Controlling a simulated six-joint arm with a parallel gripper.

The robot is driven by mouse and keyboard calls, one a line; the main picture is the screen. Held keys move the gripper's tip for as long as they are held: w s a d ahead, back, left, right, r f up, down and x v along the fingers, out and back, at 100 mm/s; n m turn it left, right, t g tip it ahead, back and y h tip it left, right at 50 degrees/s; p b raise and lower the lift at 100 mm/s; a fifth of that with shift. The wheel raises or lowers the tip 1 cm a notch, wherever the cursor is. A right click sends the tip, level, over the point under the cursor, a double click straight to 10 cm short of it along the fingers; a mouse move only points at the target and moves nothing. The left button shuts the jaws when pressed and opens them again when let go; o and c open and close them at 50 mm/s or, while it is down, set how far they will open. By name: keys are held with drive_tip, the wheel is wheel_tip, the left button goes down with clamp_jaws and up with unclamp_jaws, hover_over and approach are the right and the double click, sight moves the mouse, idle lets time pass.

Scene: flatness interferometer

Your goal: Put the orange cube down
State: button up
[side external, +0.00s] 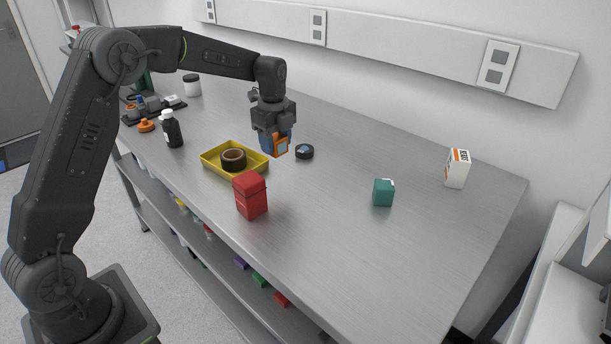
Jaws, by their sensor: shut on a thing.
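The cube appears to be held above the metal table (340,240), between the yellow tray and a dark round puck. The fingers partly hide the cube, and its exact height over the table is hard to judge.
A yellow tray (212,163) holds a dark brown ring (233,159). A black puck (304,152), a teal box (383,192) and a white-orange box (457,168) are to the right. A black bottle (172,130) stands left. The right-hand tabletop is mostly clear.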

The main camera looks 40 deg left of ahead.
hover_over(306, 184)
wheel_tip(306, 184, down, 5)
drive_tip(key=shift+r, duration=0.2)
drive_tip(key=shift+f, duration=1.95)
drive_tip(key=shift+f, duration=0.1)
drive_tip(key=o, duration=1)
